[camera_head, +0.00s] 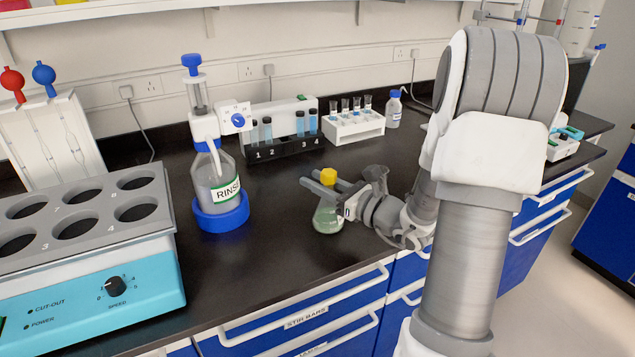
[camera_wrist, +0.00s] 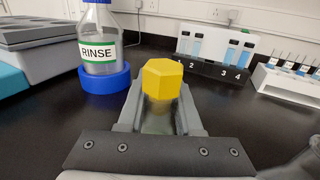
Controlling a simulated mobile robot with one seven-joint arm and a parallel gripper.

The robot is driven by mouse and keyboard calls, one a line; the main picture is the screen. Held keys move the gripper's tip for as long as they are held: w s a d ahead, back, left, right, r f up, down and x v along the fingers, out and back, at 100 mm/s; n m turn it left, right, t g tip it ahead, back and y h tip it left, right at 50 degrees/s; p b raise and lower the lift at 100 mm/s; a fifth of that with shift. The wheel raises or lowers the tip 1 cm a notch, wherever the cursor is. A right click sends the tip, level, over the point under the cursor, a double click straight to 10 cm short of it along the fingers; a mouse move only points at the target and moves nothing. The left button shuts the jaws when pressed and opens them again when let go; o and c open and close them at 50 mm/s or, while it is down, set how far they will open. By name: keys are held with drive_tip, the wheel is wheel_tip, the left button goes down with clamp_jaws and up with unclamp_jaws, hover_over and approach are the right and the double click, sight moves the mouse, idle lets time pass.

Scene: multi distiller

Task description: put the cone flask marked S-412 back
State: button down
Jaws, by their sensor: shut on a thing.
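The cone flask (camera_head: 327,220) has a yellow faceted stopper and pale green liquid in it. My gripper (camera_head: 311,179) is shut on its neck, just below the stopper, and the flask is upright. I cannot tell whether its base touches the bench. In the wrist view the yellow stopper (camera_wrist: 162,78) sits between the two fingers and hides most of the flask. No S-412 mark is readable. A blocky grey-and-turquoise unit (camera_head: 82,240) with large numbered round wells stands at the left; the wells in view look empty.
A RINSE bottle (camera_head: 216,182) with a dispenser stands in a blue ring between the unit and the flask. Behind are a black numbered vial rack (camera_head: 283,146), a white tube rack (camera_head: 353,128) and a small blue-capped bottle (camera_head: 394,110). Bench between RINSE bottle and flask is clear.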

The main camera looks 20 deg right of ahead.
drive_tip(key=shift+f, duration=0.15)
drive_tip(key=c, duration=0.6)
unclamp_jaws()
drive_tip(key=shift+r, duration=0.2)
drive_tip(key=p+v, duration=0.1)
drive_tip(key=v, duration=1.1)
